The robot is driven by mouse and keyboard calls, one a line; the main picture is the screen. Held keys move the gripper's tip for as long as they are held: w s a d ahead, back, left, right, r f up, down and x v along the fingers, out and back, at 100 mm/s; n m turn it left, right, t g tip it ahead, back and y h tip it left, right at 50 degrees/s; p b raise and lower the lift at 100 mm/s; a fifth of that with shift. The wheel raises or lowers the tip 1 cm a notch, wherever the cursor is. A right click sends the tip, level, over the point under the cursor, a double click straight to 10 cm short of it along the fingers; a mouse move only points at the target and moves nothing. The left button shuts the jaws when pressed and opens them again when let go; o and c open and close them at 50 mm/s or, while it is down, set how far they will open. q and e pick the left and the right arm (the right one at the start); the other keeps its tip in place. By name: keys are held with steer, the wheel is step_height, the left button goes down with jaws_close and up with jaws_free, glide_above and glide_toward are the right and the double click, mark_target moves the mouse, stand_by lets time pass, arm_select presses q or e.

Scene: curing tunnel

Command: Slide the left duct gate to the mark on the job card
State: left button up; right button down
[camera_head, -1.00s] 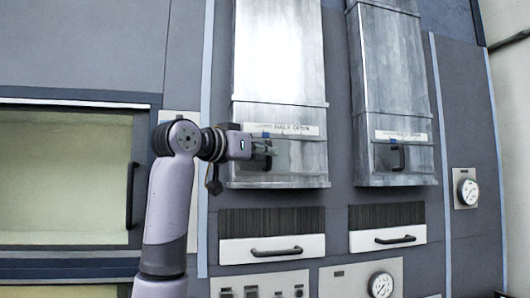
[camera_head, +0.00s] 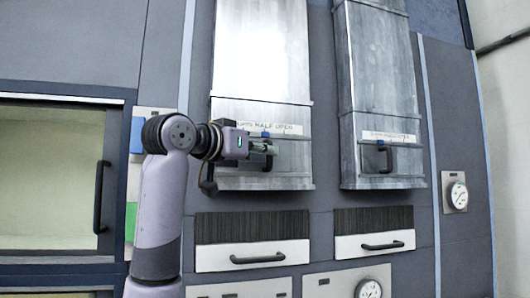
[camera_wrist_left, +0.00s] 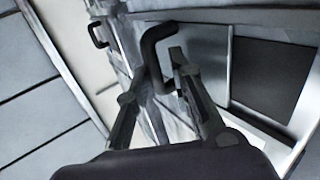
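The left duct gate (camera_head: 290,158) is a grey metal plate with a dark handle (camera_wrist_left: 150,52), low on the left metal duct (camera_head: 262,60). Above it runs a white label strip (camera_head: 290,129) with a small blue marker; its small lettering seems to include HALF. My left gripper (camera_head: 269,150) is at the gate handle. A white, blue and green panel (camera_head: 136,145), possibly the job card, is partly hidden behind my left arm. My right gripper is out of view.
A second duct (camera_head: 376,60) with its own gate and handle (camera_head: 384,158) stands to the right. Below are two drawer-like panels with handles (camera_head: 258,258).

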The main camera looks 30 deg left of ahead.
arm_select(q)
steer(key=s, duration=1.1)
steer(key=shift+s+a, duration=0.25)
steer(key=shift+a, duration=0.15)
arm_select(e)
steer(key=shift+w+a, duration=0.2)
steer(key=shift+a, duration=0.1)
